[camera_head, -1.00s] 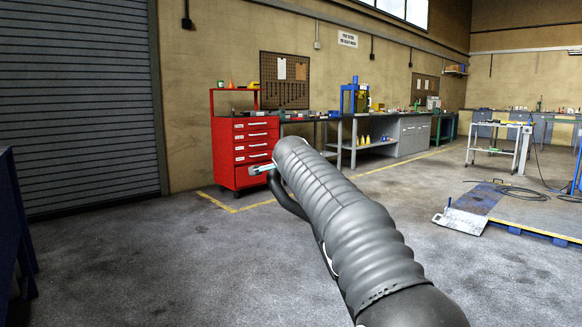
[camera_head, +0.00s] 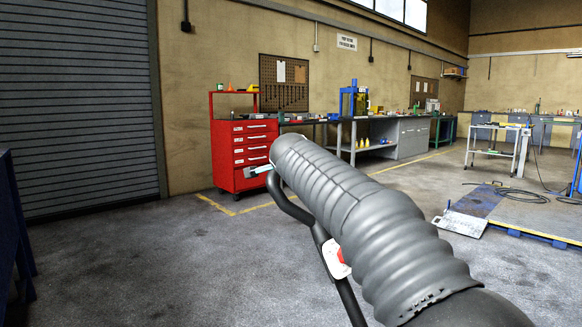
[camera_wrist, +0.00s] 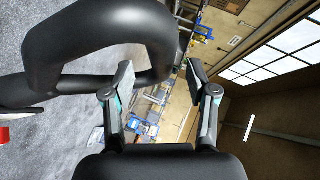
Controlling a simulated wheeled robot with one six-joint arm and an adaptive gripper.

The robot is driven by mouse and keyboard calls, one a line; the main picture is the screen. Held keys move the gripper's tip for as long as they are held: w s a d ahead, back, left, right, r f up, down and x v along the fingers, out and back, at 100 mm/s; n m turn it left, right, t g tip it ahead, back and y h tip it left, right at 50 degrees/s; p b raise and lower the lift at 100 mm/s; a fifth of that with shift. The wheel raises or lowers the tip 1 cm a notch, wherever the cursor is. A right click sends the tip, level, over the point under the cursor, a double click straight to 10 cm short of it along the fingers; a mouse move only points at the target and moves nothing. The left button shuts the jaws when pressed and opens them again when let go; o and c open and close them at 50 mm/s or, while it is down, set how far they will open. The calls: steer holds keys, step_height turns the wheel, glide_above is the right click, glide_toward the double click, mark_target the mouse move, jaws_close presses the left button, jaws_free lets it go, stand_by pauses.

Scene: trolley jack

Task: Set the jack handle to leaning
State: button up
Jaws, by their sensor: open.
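The jack handle (camera_head: 291,206) is a black bent bar running up from the bottom of the head view, with a red and white part lower down. Its upper end passes behind my grey-sleeved arm. In the wrist view the handle (camera_wrist: 100,78) is a thick black loop at the upper left. My gripper (camera_wrist: 160,72) is open there, and the loop's right side shows in the gap between the fingertips. I cannot tell whether it touches a finger. The jack body is not in view.
A red tool cabinet (camera_head: 254,153) stands by the wall, with a workbench (camera_head: 375,145) to its right. A blue-edged platform (camera_head: 530,220) lies at the right. A dark blue structure (camera_head: 14,235) is at the left edge. The grey floor between is open.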

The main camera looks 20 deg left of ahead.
steer(key=v, duration=0.6)
stand_by(0.4)
steer(key=s+d+f+n+g+h, duration=0.1)
steer(key=s+d+f+h, duration=0.15)
steer(key=d, duration=0.75)
steer(key=s+d+f+n+g+h, duration=0.15)
steer(key=s+d+f, duration=0.25)
steer(key=d, duration=0.6)
steer(key=s+d+f+n+g+h, duration=0.1)
steer(key=s+d+f+n, duration=0.2)
steer(key=d, duration=0.7)
steer(key=s+d+f+n+g, duration=0.2)
steer(key=s+d+f, duration=0.4)
steer(key=s+f, duration=0.3)
steer(key=s+d+f+n+g, duration=0.2)
steer(key=s+d+f, duration=0.5)
steer(key=s, duration=0.9)
step_height(320, 180, down, 4)
steer(key=shift+d+r+n, duration=0.25)
steer(key=shift+d+n, duration=0.05)
steer(key=shift+n, duration=0.15)
